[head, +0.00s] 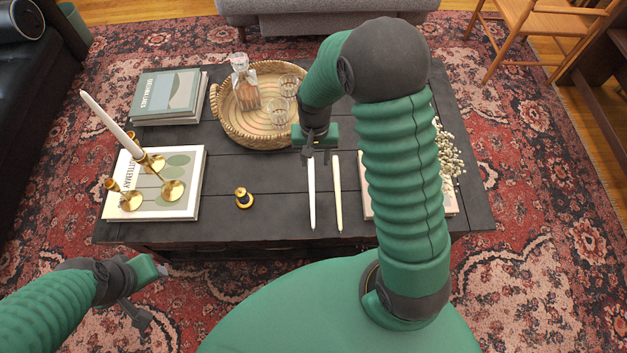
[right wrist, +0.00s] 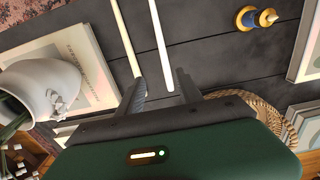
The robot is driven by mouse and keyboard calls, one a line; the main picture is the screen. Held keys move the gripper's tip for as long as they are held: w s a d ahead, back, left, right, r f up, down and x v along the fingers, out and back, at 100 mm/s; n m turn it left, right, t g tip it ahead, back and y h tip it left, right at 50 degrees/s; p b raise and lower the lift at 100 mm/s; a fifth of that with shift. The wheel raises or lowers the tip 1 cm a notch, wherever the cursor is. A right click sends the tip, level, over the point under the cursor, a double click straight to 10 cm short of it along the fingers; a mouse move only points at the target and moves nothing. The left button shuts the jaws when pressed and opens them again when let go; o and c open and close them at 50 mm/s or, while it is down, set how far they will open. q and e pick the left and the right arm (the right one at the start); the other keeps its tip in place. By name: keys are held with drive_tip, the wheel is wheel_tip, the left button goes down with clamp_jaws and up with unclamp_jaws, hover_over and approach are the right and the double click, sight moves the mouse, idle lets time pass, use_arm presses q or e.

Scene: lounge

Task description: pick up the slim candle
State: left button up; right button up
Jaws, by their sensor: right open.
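Two slim candles lie side by side on the dark table: a white one (head: 311,195) on the left and a cream one (head: 337,195) on the right. A third white candle (head: 108,118) leans in a brass holder (head: 150,163). My right gripper (head: 318,152) is open and empty above the far ends of the lying candles. In the right wrist view, the white candle (right wrist: 160,45) has its end between the open fingers (right wrist: 160,88); the cream candle (right wrist: 125,35) ends by the left finger. Contact cannot be told. My left gripper (head: 160,270) is low at the left, off the table.
A wicker tray (head: 235,125) with a decanter (head: 245,85) and glasses stands behind. Books (head: 168,97) lie at the left. A white vase (right wrist: 45,85) shows in the wrist view.

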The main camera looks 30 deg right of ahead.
drive_tip(key=b, duration=0.2)
approach(311, 184)
drive_tip(key=shift+s, duration=0.2)
drive_tip(key=f, duration=0.2)
drive_tip(key=d+f+b, duration=0.1)
drive_tip(key=f, duration=0.2)
drive_tip(key=shift+d, duration=0.2)
drive_tip(key=f+b, duration=0.1)
drive_tip(key=f, duration=0.1)
drive_tip(key=a+f+b, duration=0.1)
drive_tip(key=shift+w+a+f, duration=0.2)
drive_tip(key=shift+f, duration=0.2)
drive_tip(key=shift+a, duration=0.1)
drive_tip(key=shift+c, duration=0.6)
drive_tip(key=shift+d, duration=0.3)
drive_tip(key=c, duration=0.5)
drive_tip(key=shift+c, duration=1)
use_arm(q)
drive_tip(key=s+x, duration=0.1)
drive_tip(key=x, duration=0.5)
drive_tip(key=shift+a+f, duration=0.2)
drive_tip(key=shift+a, duration=0.25)
use_arm(e)
drive_tip(key=shift+a, duration=0.15)
clamp_jaws()
